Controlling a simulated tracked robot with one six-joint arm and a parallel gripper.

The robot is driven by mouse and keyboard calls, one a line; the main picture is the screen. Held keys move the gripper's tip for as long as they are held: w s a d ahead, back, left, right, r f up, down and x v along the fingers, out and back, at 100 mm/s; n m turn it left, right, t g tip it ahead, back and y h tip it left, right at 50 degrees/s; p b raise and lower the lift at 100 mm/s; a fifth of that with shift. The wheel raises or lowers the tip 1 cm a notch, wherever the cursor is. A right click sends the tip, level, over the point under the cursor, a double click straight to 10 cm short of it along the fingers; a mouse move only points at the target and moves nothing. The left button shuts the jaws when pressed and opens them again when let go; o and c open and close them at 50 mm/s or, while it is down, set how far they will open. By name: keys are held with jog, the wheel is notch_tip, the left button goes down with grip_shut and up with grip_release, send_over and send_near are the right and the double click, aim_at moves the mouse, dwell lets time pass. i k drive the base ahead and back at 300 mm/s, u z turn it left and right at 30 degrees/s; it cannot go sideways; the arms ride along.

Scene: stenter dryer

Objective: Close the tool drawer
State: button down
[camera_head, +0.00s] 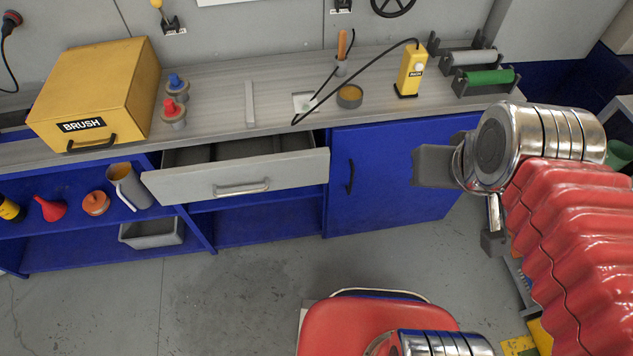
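The tool drawer (240,178) has a pale grey front with a silver bar handle (241,188). It is pulled out from under the grey worktop, and its open inside shows behind the front. It sits left of a blue cabinet door. My arm comes in from the right, with red bellows and a metal joint. The dark grey block of my gripper (435,166) is at the arm's end, in front of the cabinet door and to the right of the drawer, apart from it.
The blue cabinet door (390,165) is shut. A yellow BRUSH box (97,95), a yellow device (411,70), a round tin (350,96) and rollers (484,78) stand on the worktop (222,85). A grey bin (152,233) is under the shelf. Grey floor before the drawer is clear.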

aim_at(248, 165)
jog(key=z, duration=0.05)
jog(key=k, duration=1.3)
jog(key=u, duration=1.6)
jog(key=i, duration=1)
jog(key=u, duration=0.1)
